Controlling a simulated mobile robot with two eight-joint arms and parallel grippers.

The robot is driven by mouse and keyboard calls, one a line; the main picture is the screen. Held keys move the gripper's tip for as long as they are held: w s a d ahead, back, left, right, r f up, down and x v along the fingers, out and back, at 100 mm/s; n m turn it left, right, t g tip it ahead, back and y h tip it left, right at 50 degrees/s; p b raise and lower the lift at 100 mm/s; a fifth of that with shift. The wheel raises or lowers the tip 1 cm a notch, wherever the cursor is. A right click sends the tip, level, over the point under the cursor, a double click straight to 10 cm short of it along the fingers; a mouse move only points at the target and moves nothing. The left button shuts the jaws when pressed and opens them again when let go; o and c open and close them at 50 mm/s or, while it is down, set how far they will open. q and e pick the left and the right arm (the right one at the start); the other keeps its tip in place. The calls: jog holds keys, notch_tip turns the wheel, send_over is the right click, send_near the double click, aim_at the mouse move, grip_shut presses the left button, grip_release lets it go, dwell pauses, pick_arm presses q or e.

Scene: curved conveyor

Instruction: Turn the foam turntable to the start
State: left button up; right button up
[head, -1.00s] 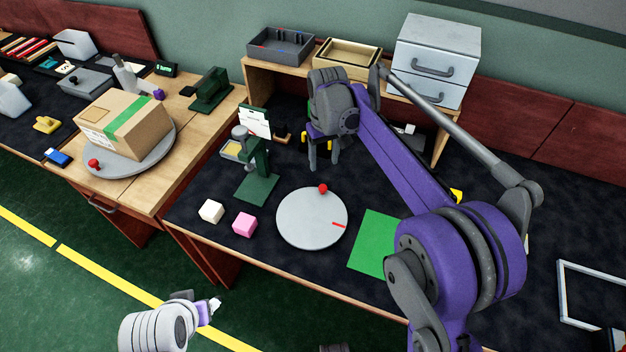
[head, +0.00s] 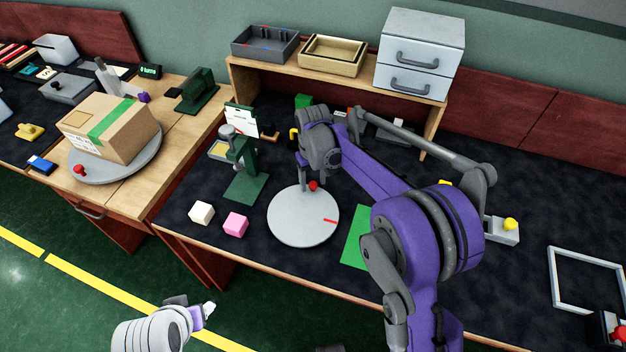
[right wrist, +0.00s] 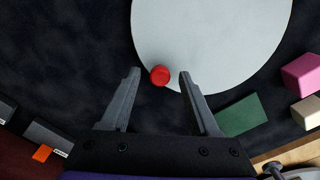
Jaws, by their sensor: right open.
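The foam turntable (head: 300,222) is a round pale grey disc lying on the dark bench top. A red knob (head: 313,186) stands near its far edge, and a short red mark shows on its right side. My right gripper (head: 312,178) is open at the knob, pointing down. In the right wrist view the red knob (right wrist: 160,75) shows between the two fingertips, apart from both; its exact height relative to the tips I cannot tell. My left gripper (head: 205,311) is low at the bottom, away from the bench; its jaw opening is unclear.
A white block (head: 202,213) and a pink block (head: 236,224) lie left of the disc. A dark green press-like stand (head: 245,186) is behind them, and a green sheet (head: 355,238) lies to the right. Another turntable (head: 84,172) bears a cardboard box (head: 110,127).

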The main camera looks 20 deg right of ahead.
jog(key=shift+c, duration=0.4)
grip_shut()
dwell(0.9)
